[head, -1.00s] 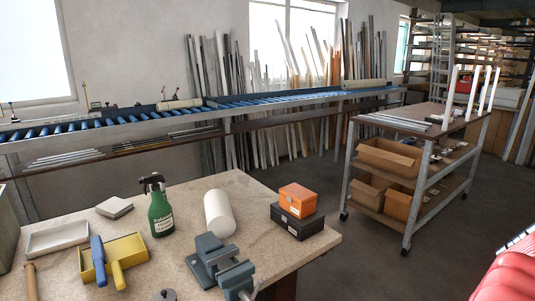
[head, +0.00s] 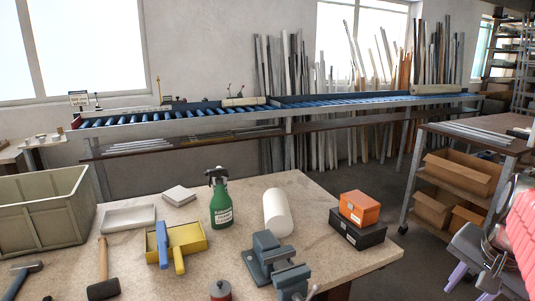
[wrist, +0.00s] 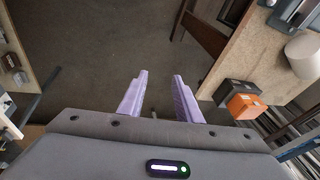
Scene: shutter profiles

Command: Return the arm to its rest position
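My gripper (head: 468,284) shows at the lower right edge of the head view, beside my red arm, off the right end of the workbench (head: 320,195). In the wrist view my gripper (wrist: 160,76) has its two purple fingers apart with nothing between them. The fingers point over bare dark floor (wrist: 110,40). The workbench (wrist: 260,50) shows at the right of that view, apart from the fingers.
An orange box (head: 360,208) on a black box (head: 357,234) stands near the bench's right end. A vise (head: 265,255), white roll (head: 277,212), green spray bottle (head: 221,203) and crate (head: 40,225) are also there. A shelved trolley (head: 462,170) stands right. A roller conveyor (head: 235,110) runs behind.

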